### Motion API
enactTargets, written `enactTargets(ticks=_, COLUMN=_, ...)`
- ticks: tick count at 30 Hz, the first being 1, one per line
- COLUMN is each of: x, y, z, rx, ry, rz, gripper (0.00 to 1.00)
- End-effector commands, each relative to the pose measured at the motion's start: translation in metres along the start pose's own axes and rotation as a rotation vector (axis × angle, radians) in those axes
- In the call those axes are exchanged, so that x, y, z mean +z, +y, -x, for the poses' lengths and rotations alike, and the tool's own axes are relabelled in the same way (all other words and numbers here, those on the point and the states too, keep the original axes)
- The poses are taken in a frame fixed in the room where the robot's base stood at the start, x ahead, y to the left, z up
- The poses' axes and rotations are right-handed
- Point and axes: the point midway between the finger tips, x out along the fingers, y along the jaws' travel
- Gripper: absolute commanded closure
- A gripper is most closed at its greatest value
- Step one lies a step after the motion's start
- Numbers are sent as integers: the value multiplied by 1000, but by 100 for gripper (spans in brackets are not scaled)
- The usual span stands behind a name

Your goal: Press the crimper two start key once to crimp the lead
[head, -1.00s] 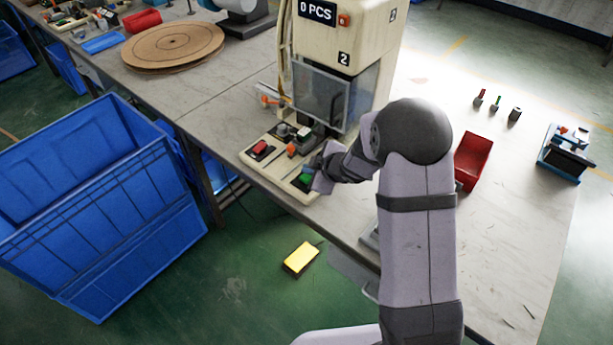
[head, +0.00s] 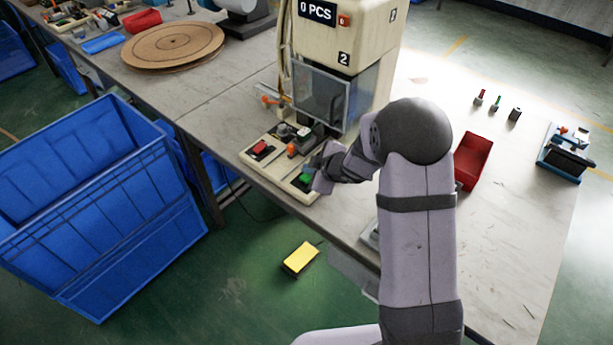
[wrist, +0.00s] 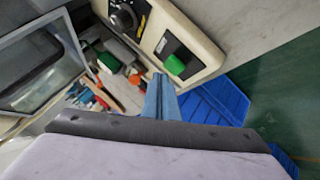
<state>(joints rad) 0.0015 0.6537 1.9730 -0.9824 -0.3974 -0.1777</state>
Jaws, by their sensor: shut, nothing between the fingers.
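Crimper two (head: 345,22) is a cream machine marked 2, with a display reading "0 PCS". Its control panel (head: 284,184) lies in front of it and bears a red key (head: 260,148) and a green key (head: 305,178). The green key also shows in the wrist view (wrist: 175,65), beside a black dial (wrist: 124,18). My gripper (head: 313,163) is at the green key's end of the panel, its blue fingers (wrist: 160,98) shut and empty. In the wrist view the tips appear just beside the green key; I cannot tell whether they touch it. No lead can be made out.
A clear guard (head: 322,98) stands on the crimper's front. A red bin (head: 472,162) and a blue-based device (head: 566,155) are on the right of the table. A large blue crate (head: 150,240) and a yellow block (head: 300,258) are on the floor. The table's right part is mostly bare.

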Motion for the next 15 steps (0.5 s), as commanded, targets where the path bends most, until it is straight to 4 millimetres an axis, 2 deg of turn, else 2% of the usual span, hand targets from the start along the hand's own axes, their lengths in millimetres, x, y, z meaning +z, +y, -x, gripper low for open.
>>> enactTargets(ticks=15, x=4, y=-4, z=-6, rx=0, ry=0, rz=0, gripper=100)
